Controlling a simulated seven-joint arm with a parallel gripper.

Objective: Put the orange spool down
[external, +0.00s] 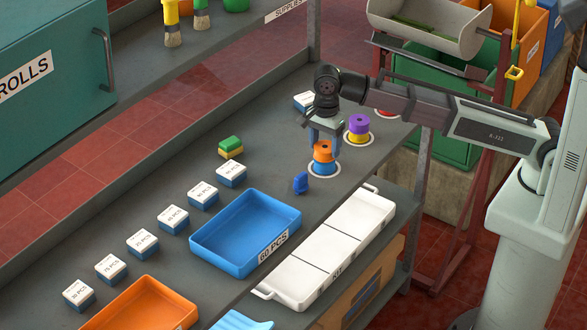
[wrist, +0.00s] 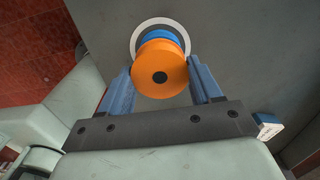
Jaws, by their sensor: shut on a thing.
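The orange spool (external: 323,150) is between the fingers of my gripper (external: 325,134). It also shows in the wrist view (wrist: 160,76), held between the two blue fingers (wrist: 158,86). My gripper is shut on it. A blue spool (external: 323,168) is directly under the orange spool, inside a white ring (external: 338,172) on the grey bench. In the wrist view the blue spool (wrist: 160,35) shows only as a rim behind the orange one. I cannot tell whether the two spools touch.
A purple spool (external: 359,124) sits on a yellow spool (external: 359,137) in another white ring, just right. A small blue object (external: 301,183) stands left of the ringed blue spool. A blue tray (external: 246,234) and a white sectioned tray (external: 329,248) are nearer the front.

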